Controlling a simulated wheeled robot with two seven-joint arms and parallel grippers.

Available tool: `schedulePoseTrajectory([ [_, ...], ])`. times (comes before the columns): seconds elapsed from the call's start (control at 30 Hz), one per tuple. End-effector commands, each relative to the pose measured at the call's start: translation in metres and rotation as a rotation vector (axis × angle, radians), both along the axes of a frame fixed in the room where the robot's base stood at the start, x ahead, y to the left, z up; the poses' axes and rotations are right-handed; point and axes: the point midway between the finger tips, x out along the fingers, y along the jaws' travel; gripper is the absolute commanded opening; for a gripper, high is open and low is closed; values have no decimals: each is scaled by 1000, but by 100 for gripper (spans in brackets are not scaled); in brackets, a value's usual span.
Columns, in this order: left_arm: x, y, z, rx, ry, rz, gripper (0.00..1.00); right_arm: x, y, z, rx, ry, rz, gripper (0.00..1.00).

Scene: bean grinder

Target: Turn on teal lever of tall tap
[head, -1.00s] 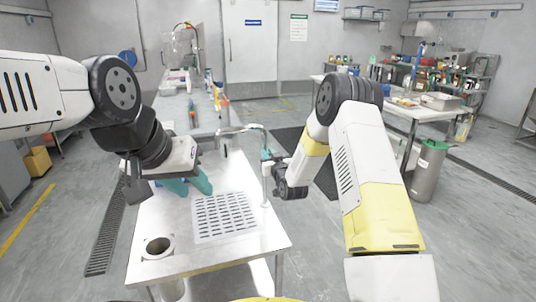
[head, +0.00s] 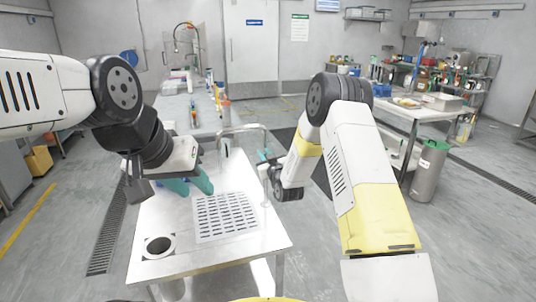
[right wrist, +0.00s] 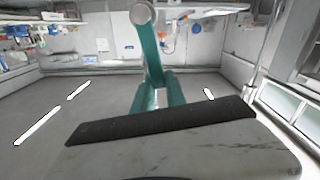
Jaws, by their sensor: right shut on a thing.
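The tall tap (head: 266,187) is a pale post at the right edge of the steel table, with a bent metal spout (head: 240,131) reaching left. Its teal lever (right wrist: 150,50) shows in the right wrist view, running down from a round grey cap (right wrist: 143,13). My right gripper (right wrist: 158,92) is shut on the lever, its teal fingers on either side of the lever's lower end. In the head view my right gripper (head: 267,160) is at the tap top, small and partly hidden. My left gripper (head: 190,186) hangs over the table's left part, holding nothing visible; its finger gap is unclear.
The steel table (head: 185,258) has a slotted drain plate (head: 226,217) and a round hole (head: 159,246) at front left. A long bench (head: 178,112) with bottles stands behind. A grey bin (head: 428,170) stands on the floor at right.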

Motion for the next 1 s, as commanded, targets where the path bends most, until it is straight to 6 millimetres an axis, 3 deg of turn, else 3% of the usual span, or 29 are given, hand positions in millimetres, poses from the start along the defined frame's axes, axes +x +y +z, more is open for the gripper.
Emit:
schedulePoseTrajectory([
  [0.5, 0, 0, 0, 0, 0, 0, 36, -12, 36, -19, -463, -149, 3, 0],
  [1.0, 0, 0, 0, 0, 0, 0, 36, -18, 54, -44, -818, -262, 1, 0],
])
